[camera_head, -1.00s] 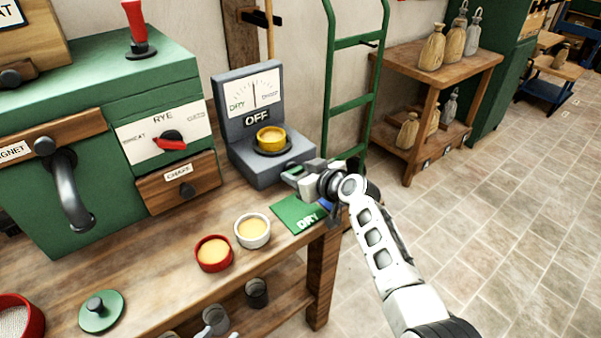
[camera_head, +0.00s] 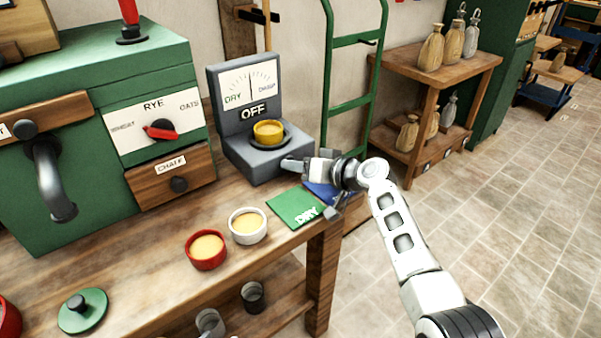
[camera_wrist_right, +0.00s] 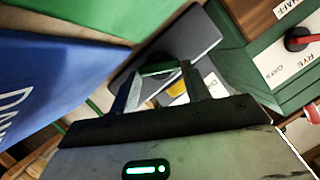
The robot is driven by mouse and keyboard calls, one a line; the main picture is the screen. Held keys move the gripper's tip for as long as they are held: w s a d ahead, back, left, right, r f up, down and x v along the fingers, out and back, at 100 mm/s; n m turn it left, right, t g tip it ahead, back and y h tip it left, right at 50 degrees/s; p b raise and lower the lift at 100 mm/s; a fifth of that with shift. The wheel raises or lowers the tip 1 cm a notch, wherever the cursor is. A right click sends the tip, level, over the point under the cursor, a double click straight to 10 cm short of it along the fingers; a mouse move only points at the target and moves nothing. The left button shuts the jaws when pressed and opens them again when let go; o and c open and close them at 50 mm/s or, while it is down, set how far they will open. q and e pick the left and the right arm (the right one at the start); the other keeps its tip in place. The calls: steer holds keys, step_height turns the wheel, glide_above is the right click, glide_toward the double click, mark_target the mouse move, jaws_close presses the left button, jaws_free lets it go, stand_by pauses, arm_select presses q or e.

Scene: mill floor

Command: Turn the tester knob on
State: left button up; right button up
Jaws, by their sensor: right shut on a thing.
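The tester (camera_head: 262,157) is a grey box on the bench's right end, with a DRY/DAMP dial (camera_head: 250,84) and a sign reading OFF (camera_head: 253,111). A yellow cup (camera_head: 268,131) sits on its round plate. My right gripper (camera_head: 290,163) is at the tester's lower right side. In the right wrist view its fingers are closed around a small dark part with a green edge, the tester knob (camera_wrist_right: 160,69), against the grey case. The knob is hidden by the gripper in the head view. My left gripper is not in view.
A green DRY card (camera_head: 293,206) and a blue card (camera_head: 323,193) lie by the bench edge below my right wrist. A white cup (camera_head: 247,226) and a red cup (camera_head: 206,250) stand nearby. A green hand truck (camera_head: 351,105) stands behind the tester.

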steer(key=shift+f+m+y+b, duration=0.15)
steer(key=shift+m+y+b, duration=0.15)
steer(key=shift+b, duration=0.05)
steer(key=shift+d, duration=0.1)
stand_by(0.3)
steer(key=o, duration=1)
steer(key=p+v, duration=0.1)
steer(key=v, duration=1.5)
steer(key=shift+w, duration=0.15)
steer(key=shift+c, duration=0.3)
